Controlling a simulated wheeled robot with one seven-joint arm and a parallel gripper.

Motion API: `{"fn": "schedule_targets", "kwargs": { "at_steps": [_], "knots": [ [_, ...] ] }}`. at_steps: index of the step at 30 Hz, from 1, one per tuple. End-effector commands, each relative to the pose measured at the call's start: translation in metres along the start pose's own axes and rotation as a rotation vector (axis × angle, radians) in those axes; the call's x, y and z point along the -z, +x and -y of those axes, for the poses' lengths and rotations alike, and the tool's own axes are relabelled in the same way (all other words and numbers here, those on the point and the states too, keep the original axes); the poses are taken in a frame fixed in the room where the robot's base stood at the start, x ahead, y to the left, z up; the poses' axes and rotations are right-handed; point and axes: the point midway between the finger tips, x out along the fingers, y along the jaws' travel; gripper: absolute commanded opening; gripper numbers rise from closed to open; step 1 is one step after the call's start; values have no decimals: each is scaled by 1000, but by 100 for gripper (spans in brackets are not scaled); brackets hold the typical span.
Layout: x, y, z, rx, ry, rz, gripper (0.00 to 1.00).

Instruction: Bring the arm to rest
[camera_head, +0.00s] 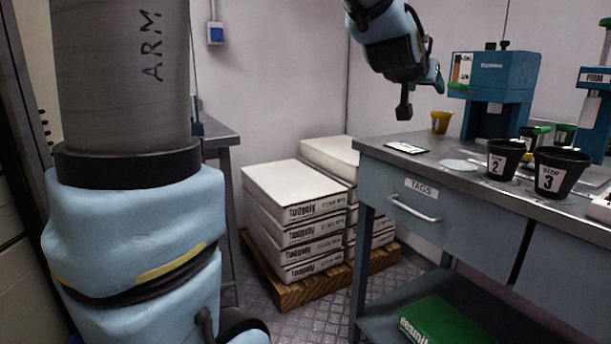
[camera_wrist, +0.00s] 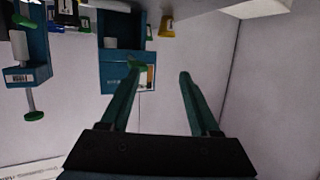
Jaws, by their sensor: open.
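My gripper (camera_head: 435,76) hangs in the air at the top middle of the head view, in front of the pale wall and above the back left part of the steel bench (camera_head: 450,186). In the wrist view my gripper (camera_wrist: 160,71) shows two teal fingers spread apart with nothing between them. The wrist picture appears upside down, with the bench edge at its top. The fingers look apart from everything around them. My upper arm fills the left of the head view.
A teal device (camera_head: 498,92) stands on the bench right of my gripper. A yellow cup (camera_head: 441,122), black cups labelled 2 (camera_head: 503,160) and 3 (camera_head: 560,173), and a card (camera_head: 406,148) are on the bench. White boxes (camera_head: 297,210) stand stacked on a wooden pallet (camera_head: 309,290).

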Motion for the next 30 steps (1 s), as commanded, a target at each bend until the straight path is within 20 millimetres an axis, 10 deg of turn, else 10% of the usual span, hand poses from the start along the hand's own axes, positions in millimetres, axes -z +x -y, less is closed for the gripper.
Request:
{"fn": "schedule_targets", "kwargs": {
  "at_steps": [8, 18, 26, 30],
  "knots": [
    [-127, -19, 81, 111, -75, 335, 62],
    [-303, -126, 156, 273, -287, 848, 62],
    [-377, -209, 163, 348, -438, 1117, 62],
    [-346, -219, 163, 348, -439, 1124, 62]
  ]
}}
